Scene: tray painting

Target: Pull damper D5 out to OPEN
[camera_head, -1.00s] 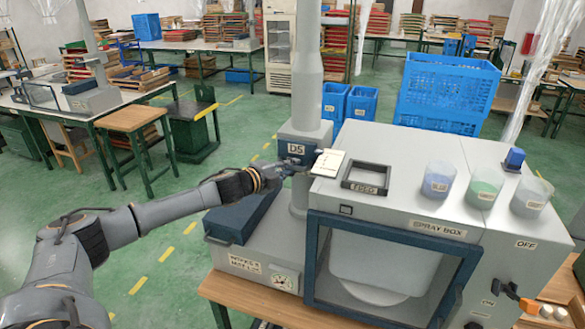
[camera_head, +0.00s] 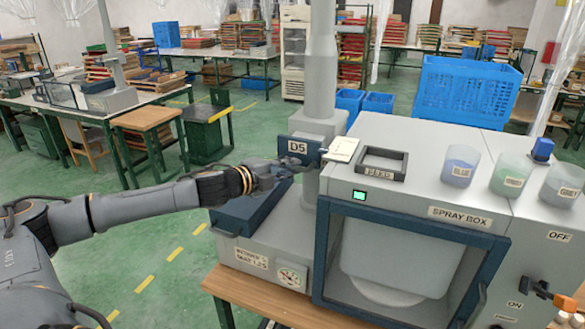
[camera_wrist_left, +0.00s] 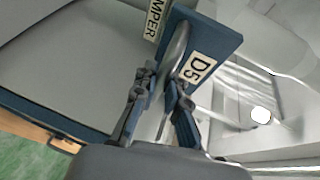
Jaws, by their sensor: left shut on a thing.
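Damper D5's dark blue plate (camera_head: 303,148), with a white D5 label, stands on the left of the grey vertical duct (camera_head: 320,85). In the left wrist view the plate (camera_wrist_left: 209,45) is tilted, with a grey metal handle (camera_wrist_left: 177,48) on its face. My left gripper (camera_head: 283,170) is at the plate's left side. In the left wrist view its two fingers (camera_wrist_left: 162,97) are shut on the handle. Part of the handle is hidden between the fingers. My right gripper is not in view.
The spray box (camera_head: 455,200) stands right of the duct, with a green lit indicator (camera_head: 359,195). Cups (camera_head: 461,166) and a black FEED frame (camera_head: 381,163) are on top. A white card (camera_head: 342,150) is close right of the plate. A gauge (camera_head: 290,277) is below. Floor at left is open.

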